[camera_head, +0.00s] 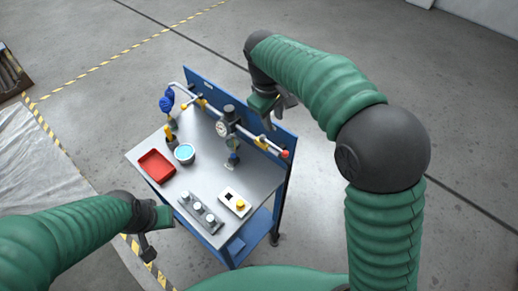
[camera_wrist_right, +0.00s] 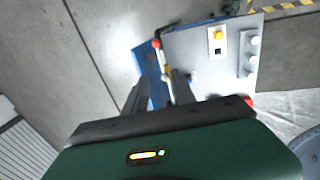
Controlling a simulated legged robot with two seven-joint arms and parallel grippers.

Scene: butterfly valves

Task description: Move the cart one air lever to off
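The blue cart (camera_head: 278,190) with a grey top stands in the middle of the head view. A pipe (camera_head: 243,131) runs along its back panel. One yellow lever (camera_head: 262,141) sits on the pipe near its red right end, and another (camera_head: 201,103) sits toward the left. I cannot tell which is the air lever. My right gripper (camera_head: 280,113) is open and empty, above the back panel near the right lever. In the right wrist view a yellow part (camera_wrist_right: 167,70) shows between its fingers (camera_wrist_right: 158,78); contact is unclear. My left gripper (camera_head: 157,232) looks open and empty, left of the cart's front.
The cart top holds a red tray (camera_head: 156,166), a cyan-filled bowl (camera_head: 184,153), a switch box with a yellow button (camera_head: 235,201) and a block with several knobs (camera_head: 201,213). A round gauge (camera_head: 222,128) stands at the pipe's middle. Floor behind the cart is clear.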

